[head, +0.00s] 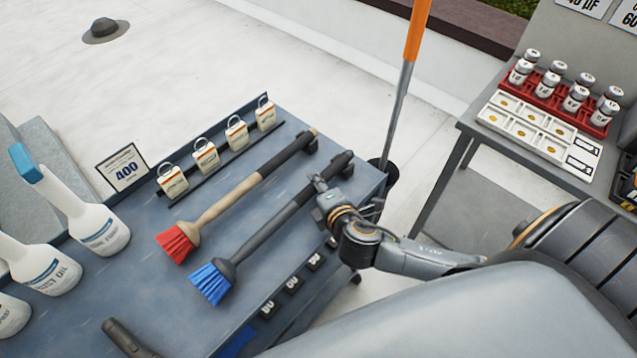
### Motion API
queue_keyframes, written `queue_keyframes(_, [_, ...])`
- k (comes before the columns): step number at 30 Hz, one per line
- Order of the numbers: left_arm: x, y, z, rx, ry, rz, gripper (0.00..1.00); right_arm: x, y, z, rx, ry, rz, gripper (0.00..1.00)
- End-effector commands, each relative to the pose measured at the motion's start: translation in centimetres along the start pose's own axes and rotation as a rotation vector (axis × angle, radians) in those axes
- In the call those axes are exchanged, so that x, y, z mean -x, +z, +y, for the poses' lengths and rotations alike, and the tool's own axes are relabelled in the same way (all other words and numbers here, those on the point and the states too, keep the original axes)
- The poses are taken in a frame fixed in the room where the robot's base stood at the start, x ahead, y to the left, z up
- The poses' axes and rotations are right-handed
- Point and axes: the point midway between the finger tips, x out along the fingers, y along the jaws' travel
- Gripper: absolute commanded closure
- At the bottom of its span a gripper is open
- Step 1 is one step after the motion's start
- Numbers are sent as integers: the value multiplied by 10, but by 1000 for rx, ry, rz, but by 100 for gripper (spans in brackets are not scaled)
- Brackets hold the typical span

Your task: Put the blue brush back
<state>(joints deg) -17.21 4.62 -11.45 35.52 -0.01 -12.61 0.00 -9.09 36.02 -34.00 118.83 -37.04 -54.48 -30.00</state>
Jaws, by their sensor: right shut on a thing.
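The blue brush (263,234) has blue bristles and a long dark handle. It lies slantwise over the grey-blue bench (275,187), bristles toward the lower left. Its handle end is at a black holder near the bench's right edge; I cannot tell whether it is seated there or held slightly above. My right gripper (321,190) comes in from the right and is shut on the dark handle, near its upper end. The fingers hide a little of the handle. My left gripper is not in view.
A red brush (225,205) lies parallel, just left of the blue one. An orange-handled pole (405,80) rises beyond the right edge. Another table (480,125) stands right.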

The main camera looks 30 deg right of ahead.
Motion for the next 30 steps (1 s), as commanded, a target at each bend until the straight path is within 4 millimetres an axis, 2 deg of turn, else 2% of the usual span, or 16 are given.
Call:
queue_keyframes(21, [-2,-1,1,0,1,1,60,-2,-1,-3,1,0,0,100])
queue_keyframes(22, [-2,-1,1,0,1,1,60,-2,-1,-3,1,0,0,74])
queue_keyframes(25, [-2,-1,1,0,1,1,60,-2,-1,-3,1,0,0,54])
queue_keyframes(26, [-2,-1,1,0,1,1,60,-2,-1,-3,1,0,0,50])
queue_keyframes(30, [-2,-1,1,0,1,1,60,-2,-1,-4,0,-1,0,50])
